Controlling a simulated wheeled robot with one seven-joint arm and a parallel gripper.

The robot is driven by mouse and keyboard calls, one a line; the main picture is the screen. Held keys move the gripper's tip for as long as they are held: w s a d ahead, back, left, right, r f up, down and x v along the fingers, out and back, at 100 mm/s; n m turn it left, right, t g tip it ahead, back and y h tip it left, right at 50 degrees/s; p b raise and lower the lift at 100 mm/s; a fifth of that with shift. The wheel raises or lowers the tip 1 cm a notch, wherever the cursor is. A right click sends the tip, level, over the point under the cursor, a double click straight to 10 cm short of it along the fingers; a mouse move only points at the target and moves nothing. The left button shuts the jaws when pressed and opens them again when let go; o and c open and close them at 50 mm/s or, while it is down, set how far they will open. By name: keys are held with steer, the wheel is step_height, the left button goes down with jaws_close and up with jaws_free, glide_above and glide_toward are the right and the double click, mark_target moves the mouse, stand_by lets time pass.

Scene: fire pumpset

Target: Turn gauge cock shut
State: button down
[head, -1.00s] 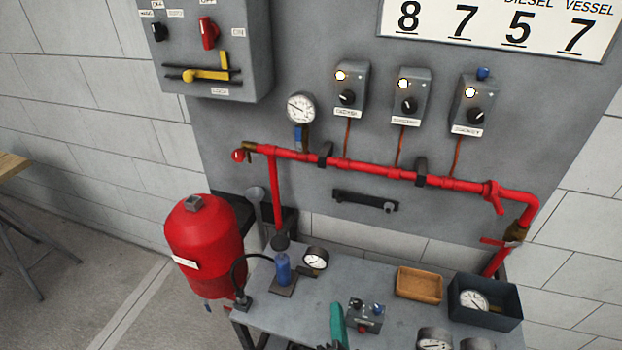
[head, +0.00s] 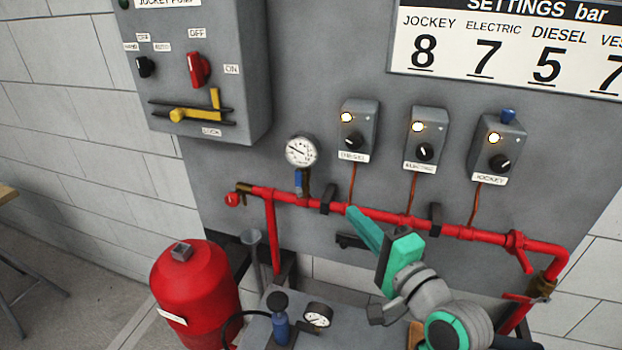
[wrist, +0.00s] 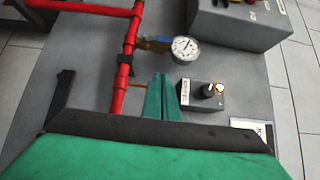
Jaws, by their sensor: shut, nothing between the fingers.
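The gauge cock (head: 298,182) has a blue lever and sits on a short stem between the red pipe and the white round gauge (head: 301,151). The blue lever appears to lie along the stem. In the wrist view the cock (wrist: 152,44) shows blue and brass beside the gauge (wrist: 185,49). My gripper (wrist: 161,82) shows as two green fingers, closed together and empty, short of the cock. In the head view the green gripper (head: 352,212) is in front of the red pipe, to the right of and below the cock, apart from it.
The red pipe (head: 380,213) runs across the panel with black clamps. Pressure switch boxes (head: 357,131) with knobs hang right of the gauge. A control box (head: 200,70) is at upper left. A red vessel (head: 196,290) and a bench with a small gauge (head: 317,315) stand below.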

glide_toward(299, 184)
steer(key=w+d+r, duration=0.2)
steer(key=w, duration=0.3)
steer(key=shift+w+a+f+y, duration=0.1)
steer(key=shift+w+a+y, duration=0.05)
steer(key=shift+a, duration=0.3)
steer(key=shift+w+a+f+y, duration=0.1)
steer(key=shift+w+a+y, duration=0.1)
steer(key=shift+a, duration=0.25)
steer(key=shift+w+a, duration=0.3)
steer(key=shift+a, duration=0.3)
steer(key=shift+a+g, duration=0.1)
steer(key=shift+g, duration=0.2)
